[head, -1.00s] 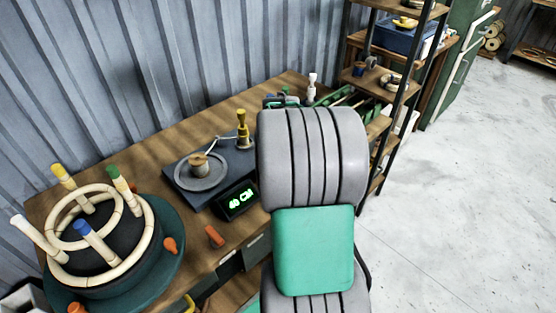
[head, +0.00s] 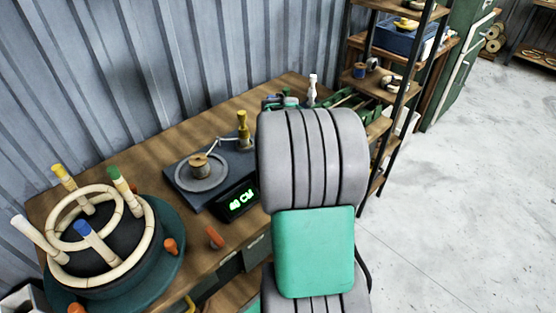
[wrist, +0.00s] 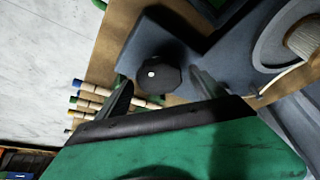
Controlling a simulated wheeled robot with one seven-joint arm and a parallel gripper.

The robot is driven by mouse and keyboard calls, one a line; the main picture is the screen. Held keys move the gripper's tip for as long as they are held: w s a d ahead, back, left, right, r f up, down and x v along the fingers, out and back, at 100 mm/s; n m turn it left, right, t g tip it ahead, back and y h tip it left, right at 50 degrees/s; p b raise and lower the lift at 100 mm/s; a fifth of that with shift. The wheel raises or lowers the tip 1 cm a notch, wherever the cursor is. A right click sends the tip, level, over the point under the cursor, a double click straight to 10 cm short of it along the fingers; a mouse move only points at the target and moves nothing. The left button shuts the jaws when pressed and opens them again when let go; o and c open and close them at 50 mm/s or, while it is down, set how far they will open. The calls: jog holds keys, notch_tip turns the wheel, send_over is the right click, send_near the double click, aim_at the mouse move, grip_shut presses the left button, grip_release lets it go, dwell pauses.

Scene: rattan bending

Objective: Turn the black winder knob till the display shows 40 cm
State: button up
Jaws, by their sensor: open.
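The black winder knob (wrist: 157,74), with a small white dot on it, sits on the grey winder base (wrist: 220,60) in the wrist view. My gripper (wrist: 160,90) is open, its two fingers apart near the knob's lower left and lower right sides. I cannot tell whether they touch it. In the head view my arm hides the knob and my gripper. The display (head: 240,201) glows green and seems to read 40 CM, though its first digit is blurred. The winder's grey disc (head: 201,174) carries a cane-coloured spool, with a pale strand running to a yellow-topped post (head: 243,130).
A round former (head: 110,255) with cane rings and coloured pegs stands at the left of the wooden bench (head: 150,140). Orange knobs sit near the bench's front edge. A shelf rack (head: 400,100) stands at the right. The floor at the right is clear.

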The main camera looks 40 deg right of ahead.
jog(key=v, duration=0.7)
jog(key=shift+a+r+b, duration=0.15)
jog(key=shift+r+b, duration=0.15)
jog(key=shift+r, duration=0.05)
jog(key=shift+s, duration=0.15)
